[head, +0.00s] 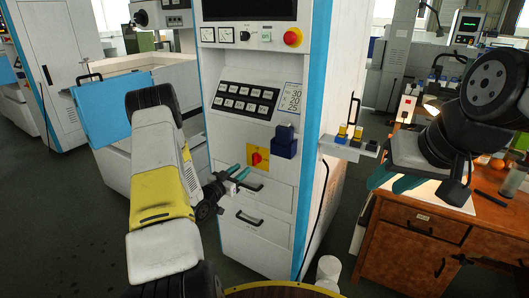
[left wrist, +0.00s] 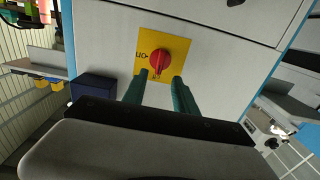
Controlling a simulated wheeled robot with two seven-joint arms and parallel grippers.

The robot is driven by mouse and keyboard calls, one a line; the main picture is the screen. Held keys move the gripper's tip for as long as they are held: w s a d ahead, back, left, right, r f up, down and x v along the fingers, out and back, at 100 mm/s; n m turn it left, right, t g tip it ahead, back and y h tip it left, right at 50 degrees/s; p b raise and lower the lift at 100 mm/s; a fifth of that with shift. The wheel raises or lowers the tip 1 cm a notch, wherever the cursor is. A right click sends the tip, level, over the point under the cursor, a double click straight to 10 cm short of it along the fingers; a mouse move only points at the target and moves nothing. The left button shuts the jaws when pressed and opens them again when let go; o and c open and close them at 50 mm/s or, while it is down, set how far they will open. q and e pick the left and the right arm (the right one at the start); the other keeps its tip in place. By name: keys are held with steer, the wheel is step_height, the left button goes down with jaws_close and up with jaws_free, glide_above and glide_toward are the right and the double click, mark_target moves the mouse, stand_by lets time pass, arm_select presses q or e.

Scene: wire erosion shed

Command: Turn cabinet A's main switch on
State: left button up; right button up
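The main switch is a red rotary knob (head: 257,157) on a yellow plate (head: 264,150) on the front of the white cabinet (head: 230,135); no letter A is readable there. In the left wrist view, the knob (left wrist: 159,61) lies just beyond my left fingertips, its grip bar running roughly up and down. An upside-down ON mark shows on the plate's left; the lower marking is too small to read. My left gripper (left wrist: 159,78) is open, one finger either side of the knob's line, apparently not touching. My right gripper (head: 392,182) looks open and empty by the wooden desk.
A dark blue box (head: 285,142) is fixed beside the plate. A black button panel (head: 245,100) and a red emergency button (head: 293,37) are above; drawer handles (head: 250,218) are below. A small shelf (head: 345,147) juts from the cabinet's right side. A wooden desk (head: 415,215) stands at right.

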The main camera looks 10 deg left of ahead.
mark_target(253, 160)
arm_select(q)
steer(key=x, duration=0.8)
steer(key=shift+f, duration=0.1)
steer(key=shift+s, duration=0.1)
jaws_close()
